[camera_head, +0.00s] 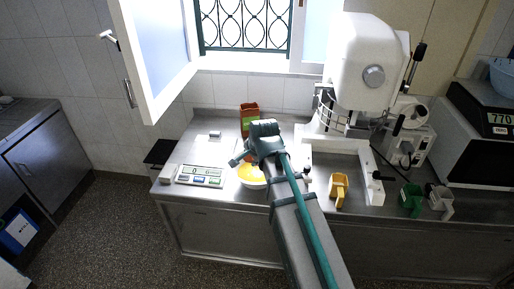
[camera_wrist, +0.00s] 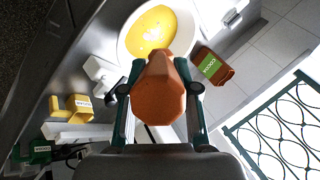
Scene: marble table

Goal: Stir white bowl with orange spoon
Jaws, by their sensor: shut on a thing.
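The white bowl (camera_head: 252,184) sits on the metal counter, partly hidden behind my arm in the head view. It has yellow contents with pale bits, clearest in the wrist view, where the bowl (camera_wrist: 187,25) is at the top. My gripper (camera_wrist: 156,88) is shut on the orange spoon (camera_wrist: 158,100), whose thick handle end faces the wrist camera. The far end of the spoon points toward the bowl; whether its tip touches the contents is hidden. In the head view my gripper (camera_head: 242,156) is above the bowl and the spoon cannot be made out.
A brown cocoa container (camera_head: 249,110) stands behind the bowl. A scale (camera_head: 200,176) lies left of it. A yellow scoop (camera_head: 339,190), a green scoop (camera_head: 411,200) and a large white machine (camera_head: 365,60) are to the right. An open window sash (camera_head: 155,55) hangs at upper left.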

